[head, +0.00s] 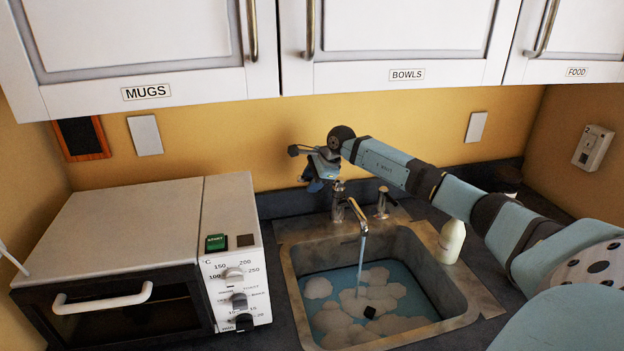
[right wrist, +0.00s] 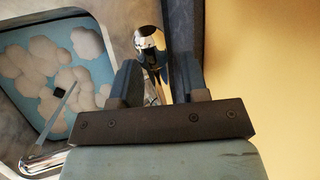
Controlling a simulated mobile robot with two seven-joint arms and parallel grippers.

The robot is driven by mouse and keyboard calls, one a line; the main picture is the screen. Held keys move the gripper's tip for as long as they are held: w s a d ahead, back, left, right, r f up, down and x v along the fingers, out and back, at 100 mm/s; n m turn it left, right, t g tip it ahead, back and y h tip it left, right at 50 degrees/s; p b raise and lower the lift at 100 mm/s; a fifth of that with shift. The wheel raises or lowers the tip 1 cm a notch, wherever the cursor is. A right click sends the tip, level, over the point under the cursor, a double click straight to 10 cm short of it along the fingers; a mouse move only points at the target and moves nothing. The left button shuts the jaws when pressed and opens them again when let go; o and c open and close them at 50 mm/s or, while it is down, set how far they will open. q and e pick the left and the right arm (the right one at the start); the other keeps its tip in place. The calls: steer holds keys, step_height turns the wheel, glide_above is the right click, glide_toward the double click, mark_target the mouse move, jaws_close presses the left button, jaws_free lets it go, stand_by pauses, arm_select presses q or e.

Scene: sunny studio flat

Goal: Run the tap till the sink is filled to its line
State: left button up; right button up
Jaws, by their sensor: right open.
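The sink (head: 462,306) holds blue water (head: 405,277) with white foam patches (head: 385,292) on it. A stream runs from the chrome tap spout (head: 357,212) into it. I cannot make out a fill line. My right gripper (head: 317,184) is above and behind the sink, by the tap's left handle (head: 338,190). In the right wrist view the gripper (right wrist: 159,65) is open, with a chrome tap handle (right wrist: 149,42) showing between and beyond its fingers; contact is unclear. The tap's right handle (head: 383,200) stands apart. My left gripper is out of view.
A small black piece (head: 370,312) shows among the foam. A pale bottle (head: 451,241) stands right of the sink. A white toaster oven (head: 130,230) fills the left counter. Wall cupboards (head: 400,40) hang above my right arm.

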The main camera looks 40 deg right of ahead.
jaws_close()
steer(key=shift+w+a+f+g+h, duration=0.1)
steer(key=shift+a+f+g+h, duration=0.1)
steer(key=shift+f+g+h, duration=0.35)
jaws_free()
steer(key=shift+f, duration=0.1)
steer(key=b+v, duration=0.2)
steer(key=v, duration=1.2)
steer(key=shift+a, duration=0.15)
steer(key=shift+f, duration=0.15)
